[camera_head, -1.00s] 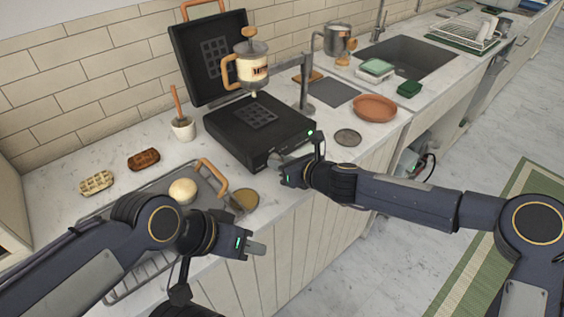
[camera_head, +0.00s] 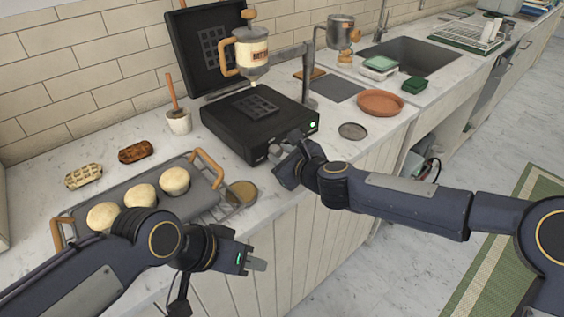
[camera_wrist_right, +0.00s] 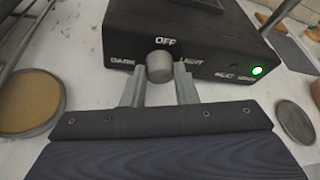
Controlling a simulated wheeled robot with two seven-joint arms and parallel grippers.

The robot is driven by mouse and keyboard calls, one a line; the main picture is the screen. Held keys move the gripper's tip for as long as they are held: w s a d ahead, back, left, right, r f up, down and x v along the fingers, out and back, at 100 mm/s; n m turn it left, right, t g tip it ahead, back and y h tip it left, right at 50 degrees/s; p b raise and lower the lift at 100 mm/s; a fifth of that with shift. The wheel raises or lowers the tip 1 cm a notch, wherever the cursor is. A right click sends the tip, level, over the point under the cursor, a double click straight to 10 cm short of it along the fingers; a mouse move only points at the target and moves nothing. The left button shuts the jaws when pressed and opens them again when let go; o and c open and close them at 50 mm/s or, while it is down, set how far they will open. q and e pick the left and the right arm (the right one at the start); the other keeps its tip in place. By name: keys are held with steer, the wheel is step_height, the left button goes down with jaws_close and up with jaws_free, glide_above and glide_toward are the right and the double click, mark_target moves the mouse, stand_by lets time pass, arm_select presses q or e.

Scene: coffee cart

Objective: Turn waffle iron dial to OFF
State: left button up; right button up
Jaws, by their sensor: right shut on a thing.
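The black waffle iron (camera_head: 228,133) stands open on the counter, its lid (camera_head: 207,45) raised. Its grey round dial (camera_wrist_right: 159,67) shows in the right wrist view on the front face, below the OFF label, with DARK to the left and LIGHT to the right. I cannot make out a pointer mark on it. My right gripper (camera_wrist_right: 160,84) has one finger on each side of the dial and is shut on it. A green light (camera_wrist_right: 257,71) glows on the front face. My left gripper (camera_head: 256,263) is low in front of the counter, away from the iron; its jaw gap is not visible.
A tray (camera_head: 150,181) with wooden handles and pale buns lies left of the iron. A batter dispenser (camera_head: 251,52) stands over the iron. A round lid (camera_head: 352,131) and a terracotta dish (camera_head: 380,103) lie to the right. A brass-coloured disc (camera_head: 241,193) lies near the counter's front edge.

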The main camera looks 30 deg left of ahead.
steer(key=shift+n+t+b, duration=0.3)
steer(key=shift+b, duration=0.1)
steer(key=o, duration=1)
steer(key=shift+b+v, duration=0.5)
steer(key=shift+v, duration=3.4)
